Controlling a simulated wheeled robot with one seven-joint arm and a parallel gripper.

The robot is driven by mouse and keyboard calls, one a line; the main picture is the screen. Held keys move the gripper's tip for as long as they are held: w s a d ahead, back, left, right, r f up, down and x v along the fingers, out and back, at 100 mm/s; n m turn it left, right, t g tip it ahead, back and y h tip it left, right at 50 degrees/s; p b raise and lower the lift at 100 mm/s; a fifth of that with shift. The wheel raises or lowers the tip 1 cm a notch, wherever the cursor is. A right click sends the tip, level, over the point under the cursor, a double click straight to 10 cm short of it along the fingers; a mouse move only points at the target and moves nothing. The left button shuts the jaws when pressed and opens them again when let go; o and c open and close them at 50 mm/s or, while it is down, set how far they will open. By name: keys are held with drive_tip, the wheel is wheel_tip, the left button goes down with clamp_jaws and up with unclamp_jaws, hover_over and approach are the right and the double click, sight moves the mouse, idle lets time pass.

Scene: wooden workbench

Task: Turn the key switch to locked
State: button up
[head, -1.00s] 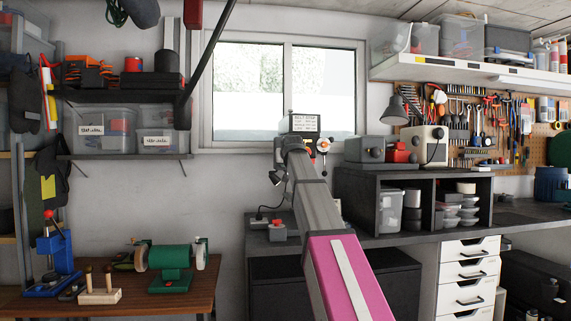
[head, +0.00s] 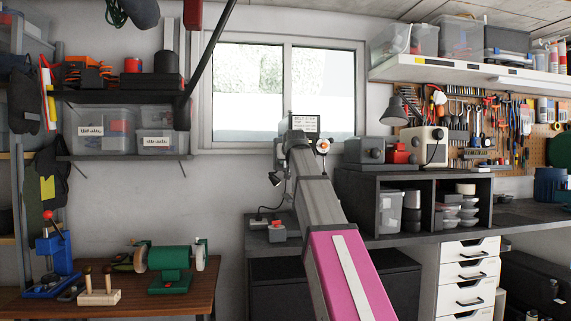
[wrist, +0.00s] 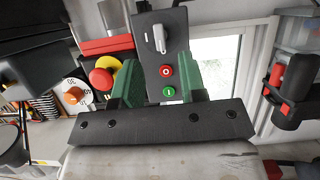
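The key switch (wrist: 159,39) is a silver-grey key on a round collar on a dark control panel (wrist: 147,72) in the wrist view. Its key stands upright in that picture. A red "O" button (wrist: 166,71) and a green "I" button (wrist: 169,91) sit below it on the panel. My gripper (wrist: 158,78) shows two green fingers spread apart, one on each side of the panel's lower part, with nothing visibly held between them. The key lies beyond the fingertips. In the head view my arm's end hides the key switch and the fingers.
A red mushroom button on a yellow base (wrist: 103,74) and an orange dial (wrist: 73,95) are left of the fingers in the wrist view. A sign (head: 305,123) stands behind my arm's end, by the window. The workbench top (head: 415,238) carries a dark shelf unit (head: 378,174) at right.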

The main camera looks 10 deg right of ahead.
drive_tip(key=shift+v, duration=2.7)
